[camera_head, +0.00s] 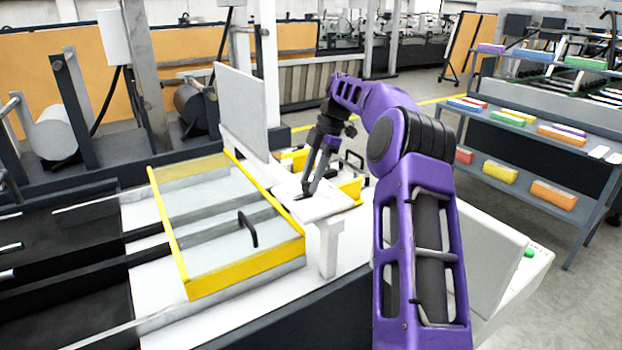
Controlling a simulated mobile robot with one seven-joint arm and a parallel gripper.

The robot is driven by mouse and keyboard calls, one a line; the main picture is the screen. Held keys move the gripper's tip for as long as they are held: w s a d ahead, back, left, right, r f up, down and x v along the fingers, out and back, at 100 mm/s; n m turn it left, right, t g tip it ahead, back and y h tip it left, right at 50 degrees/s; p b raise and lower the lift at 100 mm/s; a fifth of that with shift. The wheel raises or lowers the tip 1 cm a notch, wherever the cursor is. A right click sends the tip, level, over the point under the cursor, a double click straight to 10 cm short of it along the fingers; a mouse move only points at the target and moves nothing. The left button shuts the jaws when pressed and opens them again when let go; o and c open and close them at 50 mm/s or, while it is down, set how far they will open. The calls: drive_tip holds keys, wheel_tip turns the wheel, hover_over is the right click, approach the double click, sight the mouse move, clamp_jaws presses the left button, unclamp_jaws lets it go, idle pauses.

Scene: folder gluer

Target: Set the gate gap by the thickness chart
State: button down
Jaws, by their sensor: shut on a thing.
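My gripper (305,193) points down at a white block (325,208) beside the yellow-framed guard. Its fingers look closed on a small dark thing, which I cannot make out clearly. The clear guard (210,215) has yellow edges and a black handle (248,229). An upright pale panel (241,108) stands behind the white block; no writing shows on it from here. Yellow parts (350,188) and a second black handle sit just right of the gripper. I cannot pick out the gate gap or a readable thickness chart.
A grey rack (520,150) with several coloured stacks stands at the right. A machine panel with a green button (529,253) is at the lower right. Rollers (55,132) and posts line the left. Open floor (540,310) lies at the right front.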

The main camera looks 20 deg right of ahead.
idle(0.4)
drive_tip(key=shift+c, duration=2.4)
unclamp_jaws()
drive_tip(key=v, duration=0.7)
drive_tip(key=shift+r, duration=0.25)
drive_tip(key=shift+w, duration=0.1)
